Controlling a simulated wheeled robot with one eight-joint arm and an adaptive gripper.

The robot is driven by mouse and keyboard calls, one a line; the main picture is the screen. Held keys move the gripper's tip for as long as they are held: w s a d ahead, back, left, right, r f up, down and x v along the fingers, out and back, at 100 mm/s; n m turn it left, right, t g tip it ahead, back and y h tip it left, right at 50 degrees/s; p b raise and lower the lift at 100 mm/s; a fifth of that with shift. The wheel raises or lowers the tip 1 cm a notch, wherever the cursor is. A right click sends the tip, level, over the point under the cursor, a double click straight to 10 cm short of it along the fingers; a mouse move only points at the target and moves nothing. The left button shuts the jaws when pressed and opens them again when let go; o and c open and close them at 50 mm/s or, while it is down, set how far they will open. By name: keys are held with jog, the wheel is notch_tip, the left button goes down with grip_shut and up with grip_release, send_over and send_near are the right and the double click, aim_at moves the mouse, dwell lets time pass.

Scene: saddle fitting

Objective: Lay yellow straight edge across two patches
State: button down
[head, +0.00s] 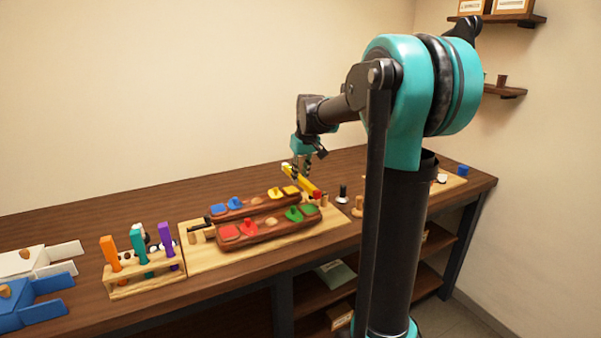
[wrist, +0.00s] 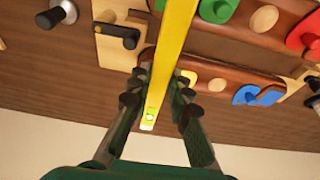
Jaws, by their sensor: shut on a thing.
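The yellow straight edge (head: 303,182) is held in my gripper (head: 303,170) above the right end of the work board. In the wrist view the straight edge (wrist: 170,55) runs lengthwise between the fingers (wrist: 160,105), with a small pale-green window near its close end. Two brown curved bars carry coloured patches with knobs. The rear bar has blue patches (head: 228,204) and yellow patches (head: 283,192). The front bar has red patches (head: 238,230) and green patches (head: 300,212). The straight edge hangs near the yellow and green ends; I cannot tell whether it touches any patch.
A rack with orange, teal and purple-handled tools (head: 145,262) stands left of the pale board (head: 200,260). Blue and white parts (head: 35,285) lie at the far left. Small knobbed pieces (head: 343,193) stand right of the bars. The bench behind the bars is clear.

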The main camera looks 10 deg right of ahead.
jog(key=shift+f, duration=2.6)
jog(key=shift+f, duration=0.4)
jog(key=c, duration=1.3)
grip_release()
jog(key=shift+c, duration=0.2)
